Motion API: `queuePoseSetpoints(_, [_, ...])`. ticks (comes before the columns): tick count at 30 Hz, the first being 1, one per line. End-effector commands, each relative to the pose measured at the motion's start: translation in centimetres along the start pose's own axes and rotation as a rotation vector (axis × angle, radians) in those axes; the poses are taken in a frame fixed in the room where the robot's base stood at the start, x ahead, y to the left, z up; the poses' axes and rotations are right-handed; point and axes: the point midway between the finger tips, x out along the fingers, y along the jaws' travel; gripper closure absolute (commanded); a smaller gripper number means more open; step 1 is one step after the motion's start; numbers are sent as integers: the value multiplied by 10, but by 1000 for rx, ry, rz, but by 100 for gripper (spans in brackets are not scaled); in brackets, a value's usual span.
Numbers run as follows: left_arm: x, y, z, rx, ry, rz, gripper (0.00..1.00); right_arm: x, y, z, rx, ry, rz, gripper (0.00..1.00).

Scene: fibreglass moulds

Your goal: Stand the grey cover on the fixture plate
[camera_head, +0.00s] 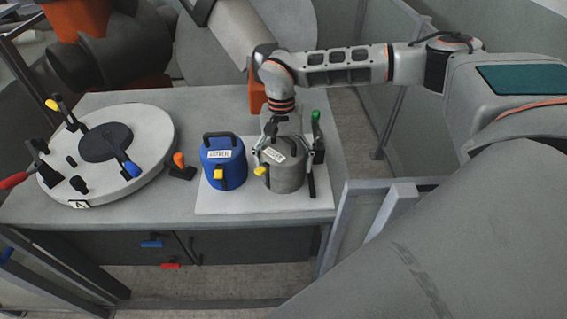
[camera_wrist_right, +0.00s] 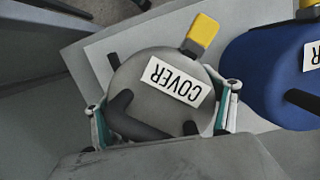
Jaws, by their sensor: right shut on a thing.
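The grey cover (camera_head: 284,172) is a round can with a white label and a yellow tab, upright at the right end of the table. My right gripper (camera_head: 285,168) comes from above with a finger on each side of it. In the right wrist view the fingers (camera_wrist_right: 165,112) close on the sides of the grey cover (camera_wrist_right: 158,75), whose label reads COVER. I cannot tell whether its base touches the pale mat below. The round pale fixture plate (camera_head: 152,128), marked A and carrying several clamps, lies at the left. My left gripper is not seen.
A blue cover (camera_head: 225,172) stands close left of the grey one on the pale mat (camera_head: 215,205); it also shows in the wrist view (camera_wrist_right: 265,75). An orange-tipped clamp (camera_head: 180,168) sits between mat and plate. A green-tipped clamp (camera_head: 317,130) is behind right.

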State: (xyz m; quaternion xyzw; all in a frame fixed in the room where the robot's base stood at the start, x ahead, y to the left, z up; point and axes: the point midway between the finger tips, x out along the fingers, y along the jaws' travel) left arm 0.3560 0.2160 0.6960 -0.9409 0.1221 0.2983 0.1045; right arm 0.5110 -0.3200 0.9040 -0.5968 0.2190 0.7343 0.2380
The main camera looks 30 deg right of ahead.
Motion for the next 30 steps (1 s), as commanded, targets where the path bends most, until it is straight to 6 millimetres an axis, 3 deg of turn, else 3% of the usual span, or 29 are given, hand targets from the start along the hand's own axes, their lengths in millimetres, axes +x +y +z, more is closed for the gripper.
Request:
queuePoseSetpoints(1, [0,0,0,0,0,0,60,1,0,0,0,0,0,8])
queuePoseSetpoints(2, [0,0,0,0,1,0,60,0,0,0,0,0,0,0])
queuePoseSetpoints(14, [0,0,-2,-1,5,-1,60,-8,0,0,-1,2,-2,0])
queuePoseSetpoints(30, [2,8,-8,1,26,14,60,-105,0,0,-1,1,-1,0])
